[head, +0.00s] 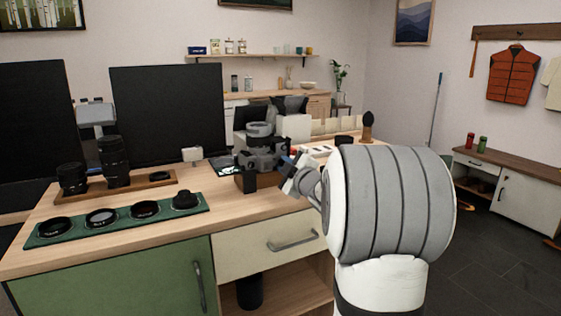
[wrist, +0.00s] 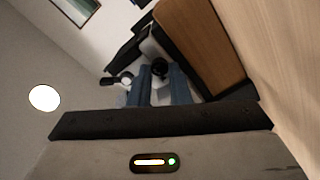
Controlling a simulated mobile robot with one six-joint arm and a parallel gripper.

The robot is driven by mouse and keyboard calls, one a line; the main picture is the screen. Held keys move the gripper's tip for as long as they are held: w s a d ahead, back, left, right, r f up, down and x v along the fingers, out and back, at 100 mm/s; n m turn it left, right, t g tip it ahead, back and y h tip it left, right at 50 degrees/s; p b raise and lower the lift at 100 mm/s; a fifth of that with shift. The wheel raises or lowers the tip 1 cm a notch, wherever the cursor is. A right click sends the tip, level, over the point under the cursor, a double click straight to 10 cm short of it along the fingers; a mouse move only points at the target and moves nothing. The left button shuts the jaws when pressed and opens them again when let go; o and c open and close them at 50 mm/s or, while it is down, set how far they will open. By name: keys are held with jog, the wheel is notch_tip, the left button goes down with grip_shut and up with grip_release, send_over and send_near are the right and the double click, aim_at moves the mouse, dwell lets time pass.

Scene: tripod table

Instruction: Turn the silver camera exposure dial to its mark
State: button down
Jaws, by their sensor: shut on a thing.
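A dark grey camera (head: 262,160) with a round grey top part (head: 260,129) stands on a wooden block (head: 268,180) on the bench. My gripper (head: 288,161) reaches in from the right, at the camera's right side. In the wrist view, my gripper's blue-grey fingers (wrist: 160,86) are closed in on a small part between them. I take this to be the silver dial, but its face and mark cannot be made out. A dark round part (wrist: 160,68) shows just beyond the fingertips. The wooden block (wrist: 200,35) fills the upper right there.
A green tray (head: 75,238) with several lens parts lies at the front left of the bench. A wooden board (head: 160,181) with two upright lenses (head: 113,160) stands behind it. Dark monitors (head: 168,110) stand at the back. Bare bench top lies between tray and camera.

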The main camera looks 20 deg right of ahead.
jog(key=shift+d+f+m, duration=0.25)
jog(key=shift+m, duration=0.35)
jog(key=c, duration=1.6)
grip_release()
jog(key=shift+d, duration=0.1)
jog(key=shift+o, duration=1.3)
jog(key=shift+r, duration=0.1)
jog(key=s+p, duration=0.1)
jog(key=s, duration=0.6)
jog(key=shift+s+p, duration=0.35)
jog(key=shift+s, duration=0.05)
